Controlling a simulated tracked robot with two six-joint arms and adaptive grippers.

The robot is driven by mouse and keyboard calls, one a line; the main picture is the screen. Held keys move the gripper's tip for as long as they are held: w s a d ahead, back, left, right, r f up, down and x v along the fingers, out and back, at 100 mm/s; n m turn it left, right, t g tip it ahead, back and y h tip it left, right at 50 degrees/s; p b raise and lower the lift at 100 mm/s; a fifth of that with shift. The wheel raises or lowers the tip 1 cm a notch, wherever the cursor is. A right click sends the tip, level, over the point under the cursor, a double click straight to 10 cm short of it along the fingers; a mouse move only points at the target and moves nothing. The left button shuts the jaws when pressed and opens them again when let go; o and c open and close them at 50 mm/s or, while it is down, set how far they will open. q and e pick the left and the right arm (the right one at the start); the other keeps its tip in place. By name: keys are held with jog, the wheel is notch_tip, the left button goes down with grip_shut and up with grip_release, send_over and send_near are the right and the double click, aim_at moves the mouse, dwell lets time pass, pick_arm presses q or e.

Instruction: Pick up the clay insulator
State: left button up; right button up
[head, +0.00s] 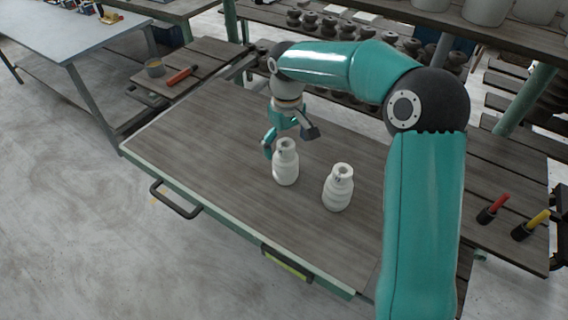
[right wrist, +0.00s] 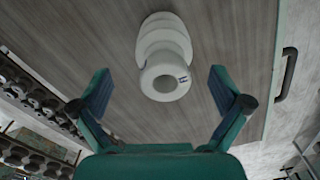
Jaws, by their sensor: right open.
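Two white ribbed clay insulators stand upright on the wooden table top. The left insulator (head: 287,168) is directly below my right gripper (head: 290,141); the other insulator (head: 338,188) stands a short way to its right. My right gripper is open, with its fingers at either side of the left insulator's top and nothing held. In the right wrist view one insulator (right wrist: 164,62) lies between and just beyond the open fingers, its round top with a small dark mark facing the camera. My left gripper is not in view.
The table (head: 215,165) is otherwise clear on its left and front. A shelf with several dark insulators (head: 310,22) stands behind. Red-handled (head: 493,208) and yellow-handled (head: 531,224) tools lie at the right. An orange-handled tool (head: 181,76) and a cup (head: 155,68) sit on a side board.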

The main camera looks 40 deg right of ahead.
aim_at(286, 159)
jog(key=f, duration=0.2)
jog(key=f+p, duration=0.1)
jog(key=f, duration=0.2)
jog(key=shift+s+a, duration=0.2)
jog(key=c, duration=1.6)
jog(key=shift+c, duration=0.8)
jog(key=shift+w+r, duration=0.1)
jog(key=shift+r, duration=0.1)
